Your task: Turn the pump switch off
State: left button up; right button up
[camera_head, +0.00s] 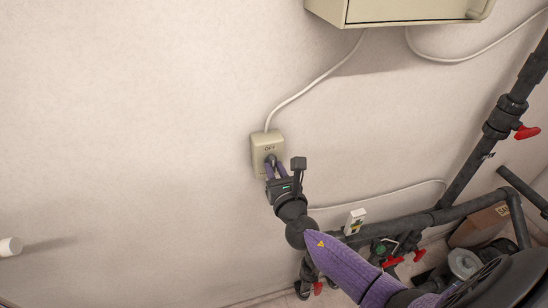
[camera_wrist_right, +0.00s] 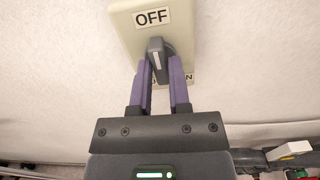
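The pump switch (camera_head: 260,149) is a beige box on the wall with an OFF label on its upper part. In the right wrist view, the box (camera_wrist_right: 126,27) shows the OFF label at the top and a partly hidden ON label lower right. Its dark grey knob (camera_wrist_right: 157,60) has a white line and points up toward OFF, in line with the box. My right gripper (camera_head: 275,168) has its purple fingers on either side of the knob, close against it; the fingers also show in the wrist view (camera_wrist_right: 160,72). My left gripper is not in view.
A beige cabinet (camera_head: 405,8) hangs above, with a white cable (camera_head: 310,88) running down to the switch box. Dark pipes (camera_head: 460,180) with red valve handles (camera_head: 526,132) fill the right side. The wall to the left is clear apart from a white peg (camera_head: 10,246).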

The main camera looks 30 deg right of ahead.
jog(key=shift+o, duration=1.1)
jog(key=shift+f, duration=0.15)
jog(key=shift+s+a, duration=0.1)
jog(key=shift+s, duration=0.3)
jog(key=v, duration=0.5)
jog(key=shift+s+p, duration=0.1)
jog(key=shift+p, duration=0.3)
jog(key=shift+a, duration=0.1)
